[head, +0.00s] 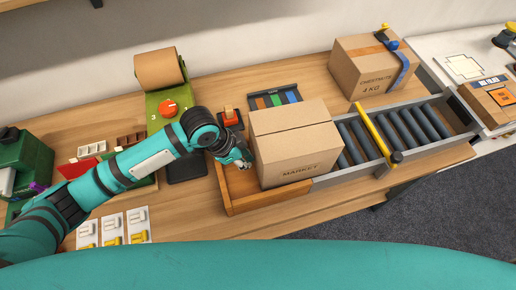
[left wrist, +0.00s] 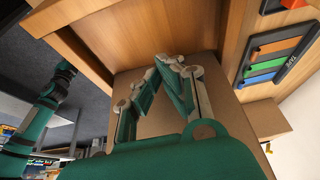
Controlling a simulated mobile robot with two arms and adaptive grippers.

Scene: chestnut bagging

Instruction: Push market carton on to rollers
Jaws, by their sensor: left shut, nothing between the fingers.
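The market carton (head: 298,158) is a closed brown box, marked MARKET on its front. It sits at the right part of a low-walled wooden tray (head: 268,200), beside the near end of the grey rollers (head: 352,145). My left gripper (head: 246,162) is shut and empty at the carton's left side. I cannot tell whether it touches. In the left wrist view the fingertips (left wrist: 170,60) meet in front of a brown face that looks like the carton (left wrist: 208,68). My right gripper does not show.
A yellow bar (head: 373,130) with a dark knob crosses the rollers. A chestnuts carton (head: 365,75) stands behind them, and another carton (head: 490,103) lies past their far end. A rack with coloured slots (head: 275,97) and an orange-topped device (head: 231,117) stand behind the tray.

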